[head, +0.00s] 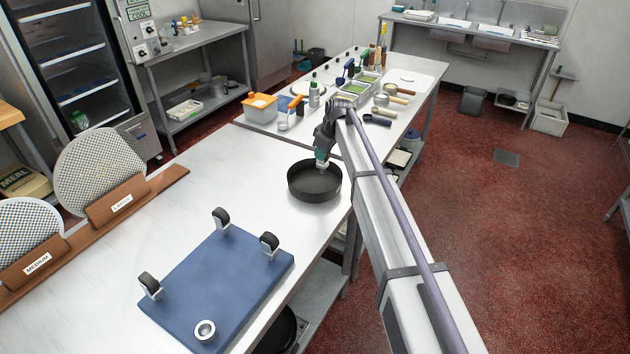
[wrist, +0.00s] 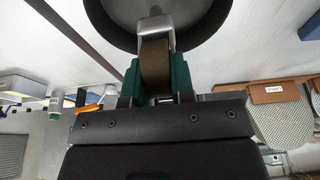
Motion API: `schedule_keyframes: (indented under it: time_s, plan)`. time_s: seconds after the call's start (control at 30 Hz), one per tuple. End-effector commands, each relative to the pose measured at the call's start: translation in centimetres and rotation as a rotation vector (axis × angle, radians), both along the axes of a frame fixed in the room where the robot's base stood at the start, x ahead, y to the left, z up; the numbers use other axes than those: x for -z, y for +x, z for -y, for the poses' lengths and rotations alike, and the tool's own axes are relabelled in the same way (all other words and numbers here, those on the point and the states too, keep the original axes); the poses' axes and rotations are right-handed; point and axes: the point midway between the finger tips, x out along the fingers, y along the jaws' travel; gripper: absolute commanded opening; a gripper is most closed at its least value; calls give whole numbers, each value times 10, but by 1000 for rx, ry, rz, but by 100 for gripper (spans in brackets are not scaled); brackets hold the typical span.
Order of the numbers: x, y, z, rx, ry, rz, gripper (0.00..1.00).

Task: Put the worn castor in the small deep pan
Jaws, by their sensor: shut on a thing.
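My gripper (head: 321,156) is over the black, round, deep pan (head: 314,191) on the white worktop. Its green jaws are shut on the worn castor (wrist: 155,62), which shows a brown wheel and a grey metal fork in the wrist view. The fork points towards the pan (wrist: 205,32). In the head view a small pale part of the castor shows at the pan's mouth; I cannot tell whether it is above the rim or inside. The pan looks otherwise empty.
A blue board (head: 222,285) lies in front with three dark-wheeled castors standing on it and a bare ring socket (head: 204,330) at its near corner. Brown racks with round mesh screens (head: 100,172) stand at left. Utensils and tubs (head: 260,107) lie beyond the pan.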

Motion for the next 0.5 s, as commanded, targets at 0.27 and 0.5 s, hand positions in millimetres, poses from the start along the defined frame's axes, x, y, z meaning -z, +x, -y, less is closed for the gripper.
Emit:
schedule_keyframes:
  time_s: [0.27, 0.5]
  plan:
    - [35, 0, 0, 0, 0, 0, 0]
    - [65, 0, 0, 0, 0, 0, 0]
